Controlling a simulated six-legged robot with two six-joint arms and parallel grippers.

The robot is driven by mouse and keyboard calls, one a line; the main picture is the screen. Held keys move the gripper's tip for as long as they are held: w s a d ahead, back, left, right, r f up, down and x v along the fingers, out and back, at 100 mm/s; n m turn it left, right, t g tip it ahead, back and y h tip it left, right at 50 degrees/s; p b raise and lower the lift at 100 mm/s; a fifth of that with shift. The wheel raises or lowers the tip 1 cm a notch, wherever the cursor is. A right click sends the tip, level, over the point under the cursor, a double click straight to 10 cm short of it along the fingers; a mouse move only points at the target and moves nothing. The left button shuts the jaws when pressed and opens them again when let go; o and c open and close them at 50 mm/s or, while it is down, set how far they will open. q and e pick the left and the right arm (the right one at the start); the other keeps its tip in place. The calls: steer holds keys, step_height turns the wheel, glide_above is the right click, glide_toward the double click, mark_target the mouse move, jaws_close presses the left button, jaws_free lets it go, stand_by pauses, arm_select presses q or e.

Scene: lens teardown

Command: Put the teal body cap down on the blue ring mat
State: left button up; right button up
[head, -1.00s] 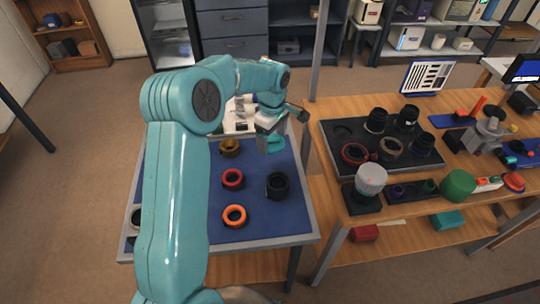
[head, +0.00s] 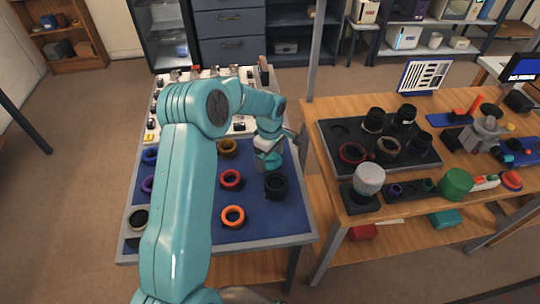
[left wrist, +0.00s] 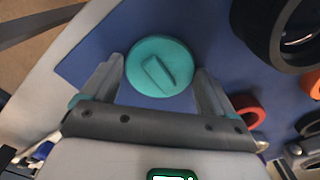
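The teal body cap (left wrist: 159,66) shows in the left wrist view as a round disc with a raised bar across it. It sits between the fingertips of my left gripper (left wrist: 159,76), which appear to touch its two sides. In the head view my left gripper (head: 267,162) is low over the right part of the blue ring mat (head: 262,228), just behind the black ring (head: 276,187). The cap is hard to tell from the teal gripper there. Whether its underside touches the mat cannot be told. My right gripper is not in view.
On the mat are a red ring (head: 231,180), an orange ring (head: 233,216), an ochre ring (head: 228,147) and several rings at the left. A wooden table (head: 335,222) with lens parts stands on the right. Bare mat shows in front of the black ring.

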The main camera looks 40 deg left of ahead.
mark_target(270, 158)
arm_select(q)
steer(key=shift+o, duration=0.4)
steer(key=shift+r, duration=0.15)
steer(key=shift+r, duration=0.25)
step_height(270, 158, up, 12)
steer(key=shift+f, duration=0.15)
steer(key=shift+s, duration=0.1)
